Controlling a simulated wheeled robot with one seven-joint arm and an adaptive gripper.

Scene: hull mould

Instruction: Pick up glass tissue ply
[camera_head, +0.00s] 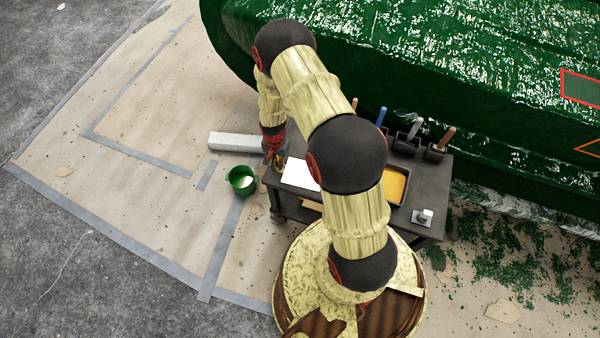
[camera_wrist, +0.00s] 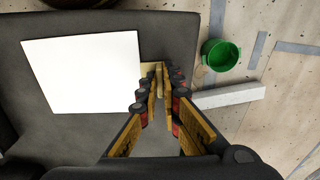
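The glass tissue ply appears to be the flat white square sheet (camera_wrist: 82,70) lying on the dark table. It also shows in the head view (camera_head: 298,174), partly hidden behind my arm. My gripper (camera_head: 277,163) is at the left end of the table, just beside the sheet. In the wrist view my gripper (camera_wrist: 156,72) points down just past the sheet's right edge. Its fingers come nearly together at the tips, with nothing seen between them. I cannot tell its exact height above the table.
The dark table (camera_head: 428,218) also bears a yellow-filled tray (camera_head: 396,186) and several tools in black holders. A green bucket (camera_head: 242,180) and a pale block (camera_head: 234,142) are on the left. The green hull (camera_head: 480,90) rises behind. Floor at left is mostly clear.

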